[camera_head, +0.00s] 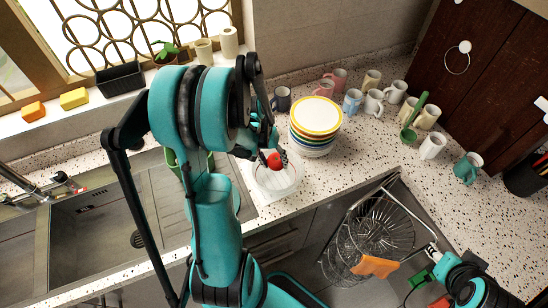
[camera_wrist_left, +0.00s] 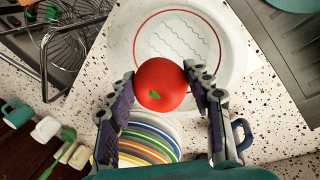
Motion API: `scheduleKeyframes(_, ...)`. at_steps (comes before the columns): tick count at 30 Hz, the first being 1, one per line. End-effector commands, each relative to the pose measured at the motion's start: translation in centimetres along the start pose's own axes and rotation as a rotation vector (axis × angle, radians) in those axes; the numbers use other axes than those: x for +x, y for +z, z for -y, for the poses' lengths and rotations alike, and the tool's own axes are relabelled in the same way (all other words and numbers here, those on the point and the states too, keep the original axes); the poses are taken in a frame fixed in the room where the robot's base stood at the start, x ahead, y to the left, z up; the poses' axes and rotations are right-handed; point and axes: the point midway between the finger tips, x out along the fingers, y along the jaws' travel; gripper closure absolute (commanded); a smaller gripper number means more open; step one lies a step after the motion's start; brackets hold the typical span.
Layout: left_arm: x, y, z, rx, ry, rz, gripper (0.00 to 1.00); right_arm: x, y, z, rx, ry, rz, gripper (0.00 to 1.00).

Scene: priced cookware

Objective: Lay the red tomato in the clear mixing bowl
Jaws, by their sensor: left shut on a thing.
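The red tomato (camera_head: 274,160) is in my left gripper (camera_head: 269,156), above the clear mixing bowl (camera_head: 278,187) on the speckled counter. In the left wrist view the fingers (camera_wrist_left: 160,88) press on both sides of the tomato (camera_wrist_left: 162,82), and its small green mark faces the camera. The bowl (camera_wrist_left: 232,48) lies behind the tomato there, with a red ring and wavy lines showing inside it. In the head view my arm hides part of the area left of the bowl. My right gripper (camera_head: 434,256) is at the lower right; its opening is unclear.
A stack of coloured plates (camera_head: 316,117) stands close behind the bowl. Several mugs (camera_head: 374,101) stand to the right along the back. The sink (camera_head: 90,225) is on the left. A wire rack (camera_head: 375,235) hangs out below the counter's front edge.

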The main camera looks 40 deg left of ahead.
Motion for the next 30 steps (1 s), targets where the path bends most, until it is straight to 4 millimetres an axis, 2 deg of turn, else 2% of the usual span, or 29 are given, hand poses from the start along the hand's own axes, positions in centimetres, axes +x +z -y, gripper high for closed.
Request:
scheduleKeyframes(1, 1.3, 0.0, 0.3, 0.000, 0.000, 0.000, 0.81, 0.9, 0.7, 0.0, 0.000, 0.000, 0.000, 0.60)
scheduleKeyframes(15, 7.7, 0.0, 2.0, 0.000, 0.000, 0.000, 0.81, 4.8, 3.4, 0.0, 0.000, 0.000, 0.000, 0.60)
scheduleKeyframes(21, 9.0, 0.0, 2.4, 0.000, 0.000, 0.000, 0.81, 5.6, 4.0, 0.0, 0.000, 0.000, 0.000, 0.60)
scheduleKeyframes(30, 9.0, 0.0, 2.4, 0.000, 0.000, 0.000, 0.81, 5.8, 4.2, 0.0, 0.000, 0.000, 0.000, 0.60)
